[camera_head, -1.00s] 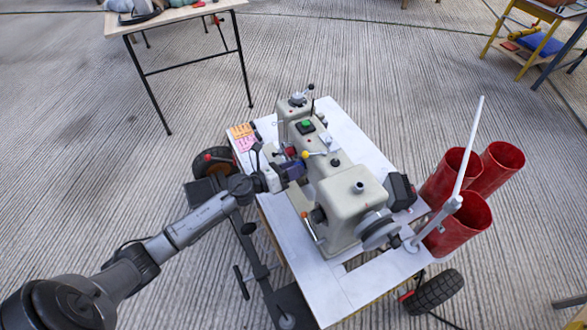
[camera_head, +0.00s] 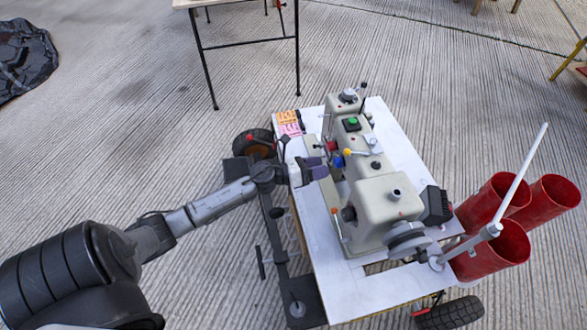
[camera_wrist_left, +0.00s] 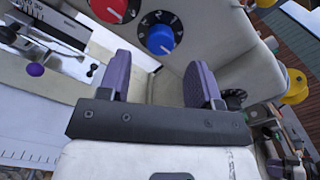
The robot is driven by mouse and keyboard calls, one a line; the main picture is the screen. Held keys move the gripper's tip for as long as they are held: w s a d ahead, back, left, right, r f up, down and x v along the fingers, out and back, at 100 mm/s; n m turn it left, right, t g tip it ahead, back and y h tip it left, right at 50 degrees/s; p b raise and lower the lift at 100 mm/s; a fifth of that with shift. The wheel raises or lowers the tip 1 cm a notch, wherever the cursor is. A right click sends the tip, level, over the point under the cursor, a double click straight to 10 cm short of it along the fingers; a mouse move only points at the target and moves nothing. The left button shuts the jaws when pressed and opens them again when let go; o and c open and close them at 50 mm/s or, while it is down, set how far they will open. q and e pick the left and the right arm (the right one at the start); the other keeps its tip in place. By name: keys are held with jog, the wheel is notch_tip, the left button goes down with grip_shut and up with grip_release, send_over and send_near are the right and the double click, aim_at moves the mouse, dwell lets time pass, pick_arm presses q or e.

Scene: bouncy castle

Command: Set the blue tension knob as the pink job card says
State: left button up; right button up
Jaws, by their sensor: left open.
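The blue tension knob (camera_wrist_left: 160,40) is on the pale sewing machine's face in the left wrist view, with white numerals on a dark dial around it. It also shows small in the head view (camera_head: 338,161). My left gripper (camera_wrist_left: 158,72) is open, its two purple fingers pointing at the machine face on either side below the knob, apart from it and with nothing between them. In the head view the left gripper (camera_head: 324,168) is beside the machine's left side. The pink job card (camera_head: 290,129) lies at the table's back left corner; its writing is too small to read.
A red knob (camera_wrist_left: 115,8) is left of the blue one. An orange card (camera_head: 287,117) lies behind the pink one. Red tubs (camera_head: 490,250) and a white rod (camera_head: 520,180) stand at the right.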

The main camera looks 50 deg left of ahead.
pick_arm(q)
jog(key=p+v, duration=0.1)
jog(key=v, duration=0.8)
jog(key=shift+s+p, duration=0.2)
jog(key=shift+p, duration=0.15)
